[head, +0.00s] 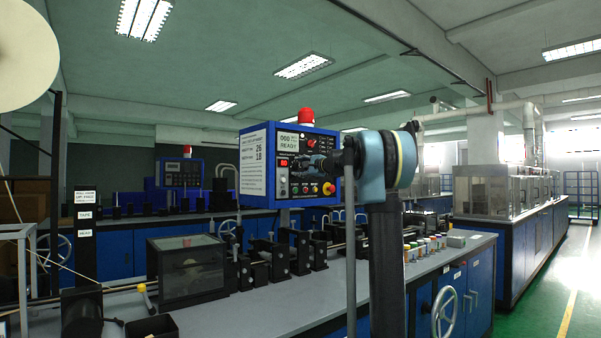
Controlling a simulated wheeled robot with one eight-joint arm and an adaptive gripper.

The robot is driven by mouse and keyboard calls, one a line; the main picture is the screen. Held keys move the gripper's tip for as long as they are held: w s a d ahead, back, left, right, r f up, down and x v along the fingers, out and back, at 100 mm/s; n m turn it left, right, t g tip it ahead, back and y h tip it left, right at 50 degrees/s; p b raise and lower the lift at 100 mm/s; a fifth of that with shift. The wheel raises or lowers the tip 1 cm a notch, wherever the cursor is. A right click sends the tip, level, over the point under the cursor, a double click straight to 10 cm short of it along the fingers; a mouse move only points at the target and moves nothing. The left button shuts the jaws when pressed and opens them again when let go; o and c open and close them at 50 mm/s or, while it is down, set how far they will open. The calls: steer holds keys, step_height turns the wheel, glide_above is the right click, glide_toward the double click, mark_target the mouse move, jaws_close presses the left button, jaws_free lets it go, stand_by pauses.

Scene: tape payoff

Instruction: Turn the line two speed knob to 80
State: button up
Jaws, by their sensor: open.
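A blue control box (262,204) stands above the line, with a red beacon on top. Its face has a green screen reading READY, a small red digit display (283,163), several buttons and a red emergency knob on yellow (329,188). The red digits look like 80, but are too small to be sure. My gripper (309,162) is open, in front of the panel's middle. It hides part of the panel, and I cannot pick out the line two speed knob or tell whether my fingers touch it.
My arm fills the space right of the panel. A white notice (253,162) is fixed on the panel's left. Below lies a grey bench (215,318) with black fixtures and a clear-sided box (188,272). Another blue panel (181,174) stands behind left. A green floor aisle (540,310) is free at right.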

steer(key=v, duration=1.2)
steer(key=shift+f, duration=0.1)
steer(key=s+a+f+n+g+h, duration=0.1)
steer(key=s+a+f+n+g, duration=0.15)
steer(key=s+f, duration=0.65)
steer(key=s+a+f+n+g+h, duration=0.1)
steer(key=s+a+f+n+g, duration=0.2)
steer(key=s+f, duration=0.7)
steer(key=s+a+f+n+g+h, duration=0.1)
steer(key=s+f+n+g, duration=0.25)
steer(key=s+f, duration=0.55)
steer(key=s+d+f+n+g+h, duration=0.1)
steer(key=s+d+f, duration=0.4)
steer(key=s+f, duration=0.7)
steer(key=s+d+f+n+g+h, duration=0.2)
steer(key=s+d+f+n+h, duration=0.2)
steer(key=s+f, duration=0.9)
step_height(320, 180, down, 3)
steer(key=d+h, duration=0.2)
steer(key=shift+d+f+h, duration=0.2)
steer(key=shift+d+h, duration=0.05)
steer(key=shift+h, duration=0.05)
steer(key=shift+s, duration=0.15)
